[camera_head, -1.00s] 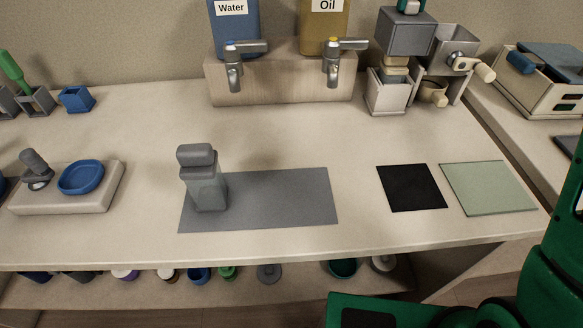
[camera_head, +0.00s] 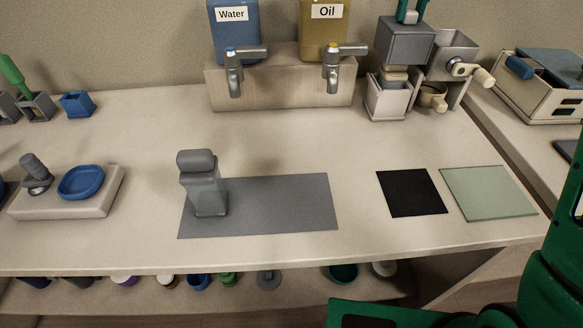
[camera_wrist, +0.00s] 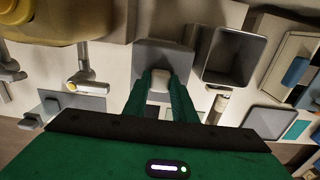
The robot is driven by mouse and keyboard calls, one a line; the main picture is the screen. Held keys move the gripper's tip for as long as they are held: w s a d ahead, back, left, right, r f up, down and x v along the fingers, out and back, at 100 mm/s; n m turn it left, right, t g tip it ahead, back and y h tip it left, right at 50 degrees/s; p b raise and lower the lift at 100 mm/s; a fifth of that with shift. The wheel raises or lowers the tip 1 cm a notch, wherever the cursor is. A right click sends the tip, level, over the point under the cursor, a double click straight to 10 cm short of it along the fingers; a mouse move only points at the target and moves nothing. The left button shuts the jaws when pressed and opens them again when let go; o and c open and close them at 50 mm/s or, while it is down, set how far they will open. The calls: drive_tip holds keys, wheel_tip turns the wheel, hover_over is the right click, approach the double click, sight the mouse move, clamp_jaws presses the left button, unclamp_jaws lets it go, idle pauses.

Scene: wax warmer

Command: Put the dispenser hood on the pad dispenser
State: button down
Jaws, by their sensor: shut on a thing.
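The dispenser hood (camera_head: 404,42) is a grey box. My gripper (camera_head: 410,14) comes down from the top edge of the head view, shut on the hood's top. In the wrist view my green fingers (camera_wrist: 161,78) close on a pale knob on the grey hood (camera_wrist: 165,48). The pad dispenser (camera_head: 388,100) is a pale open-fronted box directly below the hood. A stack of beige pads (camera_head: 395,75) shows between the two. The hood looks roughly upright. Whether its lower edge touches the dispenser cannot be told; the dispenser is mostly hidden in the wrist view.
A grey hopper with a crank (camera_head: 455,48) stands close at the right of the dispenser. The wooden tap stand (camera_head: 280,82) with Water and Oil tanks is at its left. A grey bottle (camera_head: 203,185) stands on a grey mat (camera_head: 285,205).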

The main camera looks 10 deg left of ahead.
drive_tip(key=shift+f, duration=3.55)
idle(1.2)
drive_tip(key=c, duration=1.4)
unclamp_jaws()
drive_tip(key=shift+r, duration=0.15)
drive_tip(key=shift+r, duration=3.8)
